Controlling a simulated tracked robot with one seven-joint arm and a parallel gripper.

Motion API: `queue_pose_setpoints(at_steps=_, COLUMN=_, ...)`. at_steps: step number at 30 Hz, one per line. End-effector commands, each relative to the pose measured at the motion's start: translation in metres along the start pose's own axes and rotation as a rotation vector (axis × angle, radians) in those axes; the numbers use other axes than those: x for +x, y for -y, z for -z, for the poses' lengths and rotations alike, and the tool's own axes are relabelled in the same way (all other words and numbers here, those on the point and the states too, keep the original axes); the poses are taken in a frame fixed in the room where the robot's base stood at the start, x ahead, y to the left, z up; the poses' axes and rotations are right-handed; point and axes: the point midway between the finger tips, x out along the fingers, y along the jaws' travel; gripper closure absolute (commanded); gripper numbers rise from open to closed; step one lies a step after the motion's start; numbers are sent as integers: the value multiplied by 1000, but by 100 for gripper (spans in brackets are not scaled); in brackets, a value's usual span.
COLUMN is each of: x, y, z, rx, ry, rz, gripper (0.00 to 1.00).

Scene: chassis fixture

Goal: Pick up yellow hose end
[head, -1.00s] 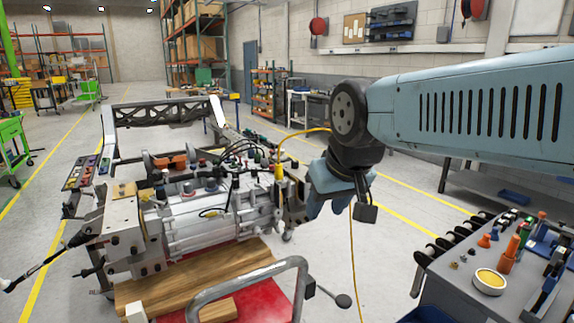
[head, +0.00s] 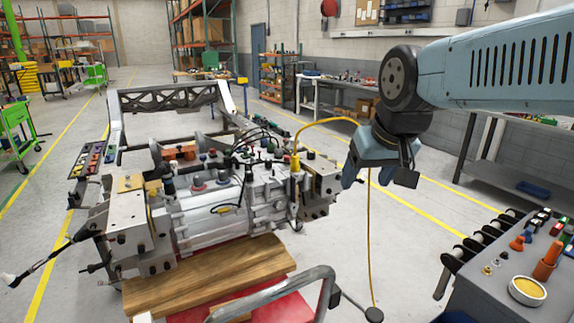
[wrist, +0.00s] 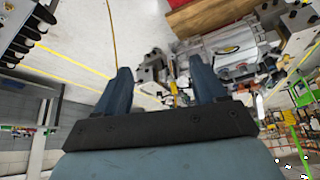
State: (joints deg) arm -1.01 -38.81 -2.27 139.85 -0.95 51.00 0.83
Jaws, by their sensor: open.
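The yellow hose (head: 369,240) arcs from a yellow end fitting (head: 295,162) at the right side of the engine block, passes behind my gripper and hangs to the floor. The fitting stands upright on the block. My gripper (head: 362,178) is open and empty, to the right of the fitting and apart from it in the head view. In the wrist view, my two blue fingers (wrist: 161,70) are spread, and the yellow fitting (wrist: 173,88) shows in the gap between them, farther off. The hose (wrist: 112,30) also shows there beyond the left finger.
The engine block (head: 225,205) sits in a metal chassis frame with wood boards (head: 205,275) and a red cart (head: 265,300) in front. A grey bench (head: 500,290) with a yellow-filled cup (head: 527,290) stands at the right. Open floor lies between.

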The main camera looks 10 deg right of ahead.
Motion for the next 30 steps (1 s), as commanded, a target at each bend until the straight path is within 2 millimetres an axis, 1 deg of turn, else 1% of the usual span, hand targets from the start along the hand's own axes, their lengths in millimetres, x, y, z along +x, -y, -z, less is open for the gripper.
queue_pose_setpoints(at_steps=1, x=2, y=-6, z=16, rx=19, ry=6, rz=1, gripper=30)
queue_pose_setpoints(at_steps=5, x=10, y=-8, z=60, rx=63, ry=12, rz=-1, gripper=30)
queue_pose_setpoints(at_steps=6, x=13, y=-9, z=73, rx=76, ry=14, rz=-2, gripper=30)
queue_pose_setpoints(at_steps=8, x=19, y=-9, z=93, rx=97, ry=17, rz=-4, gripper=30)
queue_pose_setpoints(at_steps=12, x=36, y=-11, z=140, rx=144, ry=21, rz=-14, gripper=30)
queue_pose_setpoints(at_steps=14, x=46, y=-11, z=159, rx=162, ry=23, rz=-19, gripper=30)
queue_pose_setpoints(at_steps=18, x=71, y=-11, z=204, rx=205, ry=25, rz=-36, gripper=30)
queue_pose_setpoints(at_steps=23, x=105, y=-9, z=251, rx=250, ry=27, rz=-60, gripper=30)
queue_pose_setpoints(at_steps=26, x=130, y=-7, z=279, rx=275, ry=24, rz=-76, gripper=30)
queue_pose_setpoints(at_steps=30, x=168, y=-3, z=314, rx=307, ry=22, rz=-104, gripper=30)
